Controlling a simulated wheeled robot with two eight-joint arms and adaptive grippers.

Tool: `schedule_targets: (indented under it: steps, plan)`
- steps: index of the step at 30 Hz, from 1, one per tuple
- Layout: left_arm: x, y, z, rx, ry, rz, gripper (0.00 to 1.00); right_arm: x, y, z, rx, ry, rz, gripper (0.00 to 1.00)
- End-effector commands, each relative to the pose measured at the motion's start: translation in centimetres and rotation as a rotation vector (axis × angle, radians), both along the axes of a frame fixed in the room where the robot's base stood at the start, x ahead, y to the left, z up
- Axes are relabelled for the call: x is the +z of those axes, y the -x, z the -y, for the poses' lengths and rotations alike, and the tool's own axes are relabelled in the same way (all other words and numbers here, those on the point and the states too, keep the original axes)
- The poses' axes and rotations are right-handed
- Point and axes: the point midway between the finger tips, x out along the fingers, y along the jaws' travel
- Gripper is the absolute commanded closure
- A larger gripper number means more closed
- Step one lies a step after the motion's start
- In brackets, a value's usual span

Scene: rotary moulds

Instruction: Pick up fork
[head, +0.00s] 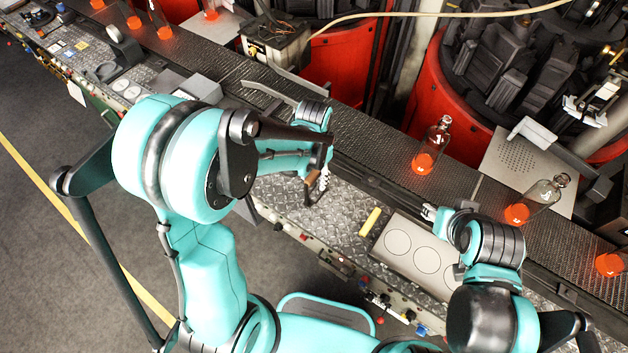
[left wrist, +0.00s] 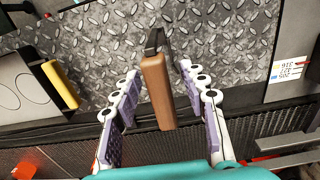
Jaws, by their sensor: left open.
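The fork (left wrist: 158,92) has a brown wooden handle and a dark metal part; it stands out between my left fingers in the left wrist view. Its far end is hard to make out there. In the head view a bit of its brown handle (head: 309,194) shows by my left gripper (head: 319,182), over the diamond-plate ledge. In the left wrist view the left gripper (left wrist: 153,76) is open, one purple-padded finger on each side of the handle, with gaps on both sides. My right gripper (head: 432,213) is at the right, above the ledge near a grey plate; its fingers are too small to judge.
A yellow bar (head: 370,222) lies on the ledge beside the grey plate with circles (head: 398,240). Behind runs a dark conveyor (head: 375,140) with glass bottles with glowing orange bottoms (head: 424,161). Red rotary machines (head: 450,120) stand beyond. Buttons line the front edge.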

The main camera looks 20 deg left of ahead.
Motion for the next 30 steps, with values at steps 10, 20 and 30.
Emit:
schedule_targets:
  steps: [10,20,30]
  plan:
    - [-0.52,0.03,-0.02,0.0,0.0,0.0,0.7,-0.07,0.0,0.0,0.0,0.0,0.0,0.6]
    - [-0.51,0.02,-0.02,0.0,0.0,0.0,1.0,-0.07,0.0,0.0,0.0,0.0,0.0,0.6]
    - [-0.26,0.02,-0.02,0.0,0.0,0.001,1.0,-0.01,-0.01,0.0,0.0,0.0,0.0,0.6]
